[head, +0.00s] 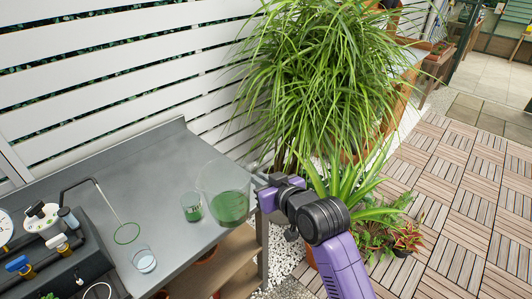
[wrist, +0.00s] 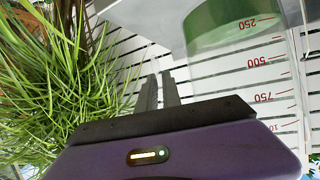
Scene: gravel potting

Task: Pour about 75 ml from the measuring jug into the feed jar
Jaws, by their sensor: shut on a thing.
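The measuring jug (head: 229,207) is clear, with green liquid in its lower part, near the right edge of the grey table. It looks roughly upright; I cannot tell whether its base touches the table. In the wrist view the jug (wrist: 235,75) shows upside down, with red marks 250, 500 and 750. My gripper (head: 266,185) is at its right side, shut on it, apparently at the handle; the wrist view shows the fingers (wrist: 160,78) close together. A small glass with green liquid, apparently the feed jar (head: 191,208), stands just left of the jug.
A glass of pale liquid (head: 143,260) stands at the table's front. A thin bent tube ends in a green ring (head: 127,233) on the grey table (head: 150,175). A dark valve unit (head: 70,262) fills the left. A bushy plant (head: 315,70) stands behind my gripper.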

